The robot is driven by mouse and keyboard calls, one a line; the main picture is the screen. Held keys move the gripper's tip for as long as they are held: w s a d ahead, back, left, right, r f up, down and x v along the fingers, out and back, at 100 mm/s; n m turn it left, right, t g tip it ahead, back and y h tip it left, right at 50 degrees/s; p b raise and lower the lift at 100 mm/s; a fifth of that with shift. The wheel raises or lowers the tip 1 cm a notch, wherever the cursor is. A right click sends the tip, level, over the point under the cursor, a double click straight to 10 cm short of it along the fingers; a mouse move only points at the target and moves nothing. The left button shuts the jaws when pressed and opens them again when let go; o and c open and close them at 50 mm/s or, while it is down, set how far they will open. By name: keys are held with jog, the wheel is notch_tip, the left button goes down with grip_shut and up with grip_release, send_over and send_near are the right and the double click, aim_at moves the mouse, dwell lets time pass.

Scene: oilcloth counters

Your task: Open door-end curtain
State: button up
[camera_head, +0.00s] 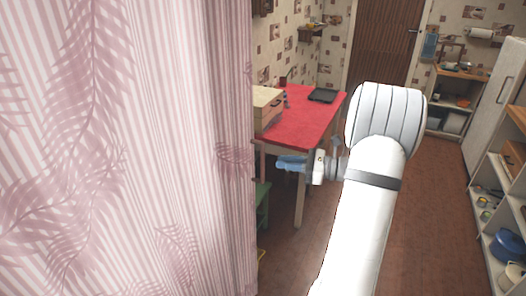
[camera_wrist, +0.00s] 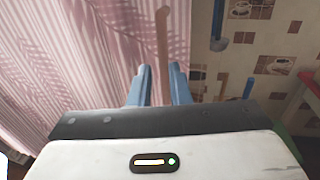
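The curtain (camera_head: 120,150), pink and white striped with a leaf pattern, hangs in folds and fills the left of the head view. It also fills the upper left of the wrist view (camera_wrist: 60,65). My gripper (camera_head: 290,163) points left toward the curtain's right edge in the head view. In the wrist view its two blue fingers (camera_wrist: 159,86) stand a little apart, and a narrow brown upright strip (camera_wrist: 163,45) shows in line with the gap between them. I cannot tell whether the fingers touch the strip.
A red-topped table (camera_head: 305,112) with a beige box (camera_head: 267,105) and a dark tray (camera_head: 323,95) stands behind my gripper. Shelves (camera_head: 490,215) line the right side. A brown door (camera_head: 385,45) is at the back. The brown floor (camera_head: 430,220) is clear between my arm and the shelves.

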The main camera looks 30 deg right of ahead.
jog(key=p, duration=0.2)
send_over(263, 180)
jog(key=shift+w+d, duration=0.1)
jog(key=shift+w, duration=0.3)
grip_shut()
